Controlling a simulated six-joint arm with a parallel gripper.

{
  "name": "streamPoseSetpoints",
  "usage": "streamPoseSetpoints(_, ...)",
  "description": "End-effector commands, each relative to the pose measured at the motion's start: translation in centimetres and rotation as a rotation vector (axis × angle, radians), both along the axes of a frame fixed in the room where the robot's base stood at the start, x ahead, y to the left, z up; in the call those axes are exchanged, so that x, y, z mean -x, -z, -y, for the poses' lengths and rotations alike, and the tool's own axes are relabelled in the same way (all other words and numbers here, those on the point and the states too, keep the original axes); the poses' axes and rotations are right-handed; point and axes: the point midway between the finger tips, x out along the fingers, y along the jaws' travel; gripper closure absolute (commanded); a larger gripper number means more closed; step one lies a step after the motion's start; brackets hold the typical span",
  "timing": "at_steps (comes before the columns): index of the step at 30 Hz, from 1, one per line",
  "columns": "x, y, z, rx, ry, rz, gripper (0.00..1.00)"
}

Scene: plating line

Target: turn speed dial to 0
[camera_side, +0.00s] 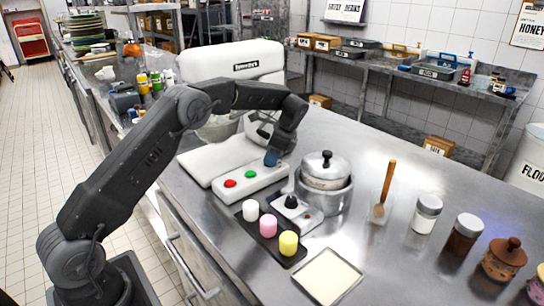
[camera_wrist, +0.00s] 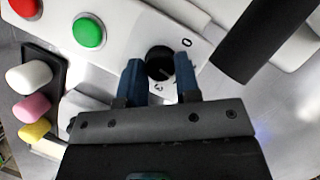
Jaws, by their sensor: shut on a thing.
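The black speed dial (camera_wrist: 159,64) sits on the white control panel (camera_wrist: 128,32) of the mixer, between my two blue fingertips. My gripper (camera_wrist: 160,76) is shut on the dial from both sides. A "0" mark shows to the upper right of the dial and a "3" mark below it in the wrist view. Which mark the dial points at I cannot tell. In the side view my gripper (camera_side: 272,158) is at the far right end of the control panel (camera_side: 245,186), and it hides the dial there.
A red button (camera_side: 230,184) and a green button (camera_side: 251,174) are on the same panel. A lidded steel pot (camera_side: 324,190) stands close to the right. White, pink and yellow pieces stand on a dark tray (camera_side: 262,239) in front. The white mixer (camera_side: 215,62) rises behind.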

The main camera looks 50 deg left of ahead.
Motion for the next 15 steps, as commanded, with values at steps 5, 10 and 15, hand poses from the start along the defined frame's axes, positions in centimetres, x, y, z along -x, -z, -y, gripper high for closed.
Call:
streamPoseSetpoints(5, 0.01, -0.05, 0.02, 0.0, 0.002, 0.0, 0.66)
streamPoseSetpoints(10, 0.0, -0.04, 0.02, 0.0, 0.004, 0.001, 0.49)
streamPoseSetpoints(15, 0.0, -0.03, 0.02, 0.0, 0.004, 0.001, 0.45)
